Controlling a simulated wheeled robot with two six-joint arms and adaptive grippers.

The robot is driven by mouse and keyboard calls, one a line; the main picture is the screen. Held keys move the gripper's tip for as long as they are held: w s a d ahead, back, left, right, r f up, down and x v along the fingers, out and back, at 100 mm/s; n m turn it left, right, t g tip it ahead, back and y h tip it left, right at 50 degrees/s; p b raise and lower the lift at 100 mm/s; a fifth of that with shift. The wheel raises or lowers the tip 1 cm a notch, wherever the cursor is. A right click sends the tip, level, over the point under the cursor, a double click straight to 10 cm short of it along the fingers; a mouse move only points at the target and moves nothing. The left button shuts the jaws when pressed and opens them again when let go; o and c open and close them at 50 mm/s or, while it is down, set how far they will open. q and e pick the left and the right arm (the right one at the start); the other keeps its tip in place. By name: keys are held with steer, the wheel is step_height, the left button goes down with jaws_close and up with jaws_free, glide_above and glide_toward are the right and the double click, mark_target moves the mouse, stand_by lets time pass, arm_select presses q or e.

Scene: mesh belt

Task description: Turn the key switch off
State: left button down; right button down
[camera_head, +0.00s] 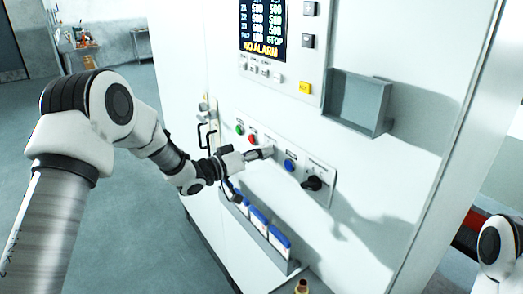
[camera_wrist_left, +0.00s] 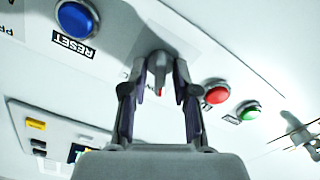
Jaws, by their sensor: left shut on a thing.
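The key switch (camera_wrist_left: 159,65) sits on the white control panel between the red button (camera_wrist_left: 217,93) and the blue RESET button (camera_wrist_left: 76,20). My left gripper (camera_head: 266,152) is at the panel, shut on the key switch; in the left wrist view its two fingers (camera_wrist_left: 160,88) stand on either side of the grey key. In the head view the gripper hides most of the switch. My right arm shows only at the right edge, and its gripper is out of the picture.
A green button (camera_head: 239,129) is left of the red one, and a black rotary knob (camera_head: 313,184) is right of the blue one. A grey tray (camera_head: 358,103) juts out above. A rack of blue-topped boxes (camera_head: 258,218) is below. A lit display (camera_head: 263,26) reads NO ALARM.

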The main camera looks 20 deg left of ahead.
stand_by(0.5)
arm_select(q)
steer(key=c, duration=1.2)
jaws_free()
steer(key=shift+c, duration=0.2)
steer(key=shift+a, duration=0.1)
steer(key=v, duration=1.2)
